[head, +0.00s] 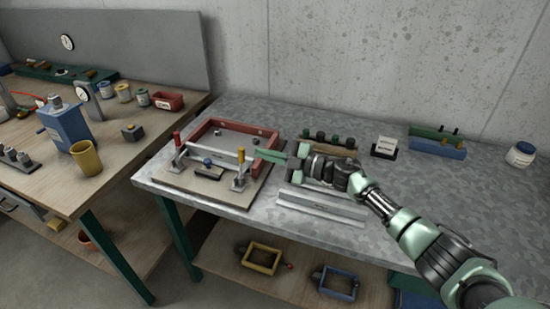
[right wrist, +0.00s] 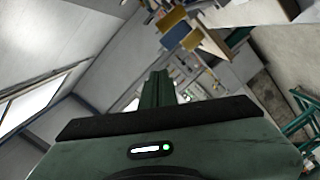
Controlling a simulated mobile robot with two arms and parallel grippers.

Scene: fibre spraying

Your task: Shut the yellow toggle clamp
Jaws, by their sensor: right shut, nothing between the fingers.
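The yellow toggle clamp (head: 240,182) stands at the front right of a fixture board on the metal-topped table. Its yellow handle (head: 241,156) points upward. A similar clamp with a red handle (head: 177,139) stands at the board's left, also upright. My right gripper (head: 257,152) reaches in from the right, its green fingers shut and empty. The fingertips are just right of the yellow handle in the picture; I cannot tell whether they touch it. In the right wrist view the closed fingers (right wrist: 157,88) point away from the camera. My left gripper is not in view.
A red frame (head: 214,122) lies on the board with a metal bar across it. A metal angle strip (head: 320,208) lies at the table's front. A rack of dark knobs (head: 328,142) and a green and blue block (head: 437,148) stand behind. A wooden bench (head: 125,165) adjoins left.

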